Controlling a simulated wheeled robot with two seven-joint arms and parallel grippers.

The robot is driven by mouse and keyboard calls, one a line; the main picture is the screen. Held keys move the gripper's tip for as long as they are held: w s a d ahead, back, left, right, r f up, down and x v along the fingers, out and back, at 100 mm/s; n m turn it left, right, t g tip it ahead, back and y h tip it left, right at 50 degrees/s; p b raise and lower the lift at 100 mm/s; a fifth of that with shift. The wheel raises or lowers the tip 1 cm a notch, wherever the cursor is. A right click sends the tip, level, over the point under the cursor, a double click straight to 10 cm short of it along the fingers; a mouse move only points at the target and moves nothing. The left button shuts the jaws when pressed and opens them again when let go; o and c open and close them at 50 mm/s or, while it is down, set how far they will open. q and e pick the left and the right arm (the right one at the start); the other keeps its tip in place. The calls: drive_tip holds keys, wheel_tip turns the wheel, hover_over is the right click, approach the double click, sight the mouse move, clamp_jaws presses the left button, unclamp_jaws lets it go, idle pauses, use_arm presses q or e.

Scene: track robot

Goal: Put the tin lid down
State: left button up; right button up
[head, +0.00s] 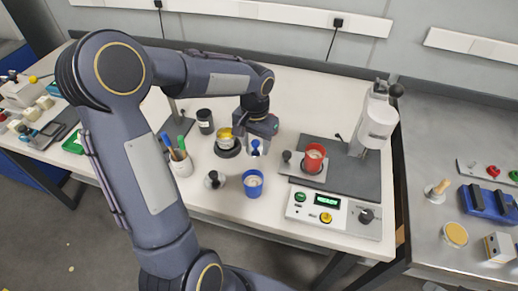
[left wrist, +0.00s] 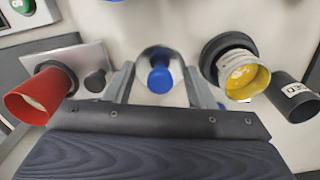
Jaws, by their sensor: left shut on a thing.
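The tin lid, a silver disc with a blue knob (head: 255,148), is in my left gripper (head: 260,138). In the left wrist view the blue knob (left wrist: 160,78) sits between the two fingers of my left gripper (left wrist: 160,92), which is shut on it. The silver disc shows around and beyond the knob. I cannot tell whether the lid touches the table. An open tin with a yellow inside (head: 226,138) stands on a dark round base, just left of the gripper. It also shows in the left wrist view (left wrist: 245,78). My right gripper is not in view.
A blue cup (head: 253,184) and a silver piece with a dark knob (head: 214,180) stand in front. A red cup (head: 314,157) stands on a plate at right, behind a control box (head: 333,213). A pen holder (head: 181,163) and black canister (head: 205,121) are left.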

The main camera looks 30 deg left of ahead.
sight(259, 151)
use_arm(q)
drive_tip(key=w+f, duration=0.2)
drive_tip(key=shift+f, duration=0.35)
drive_tip(key=shift+a+f, duration=0.1)
drive_tip(key=shift+f, duration=1.3)
drive_tip(key=shift+f, duration=0.1)
drive_tip(key=shift+f, duration=0.15)
drive_tip(key=o, duration=0.9)
drive_tip(key=shift+o, duration=0.2)
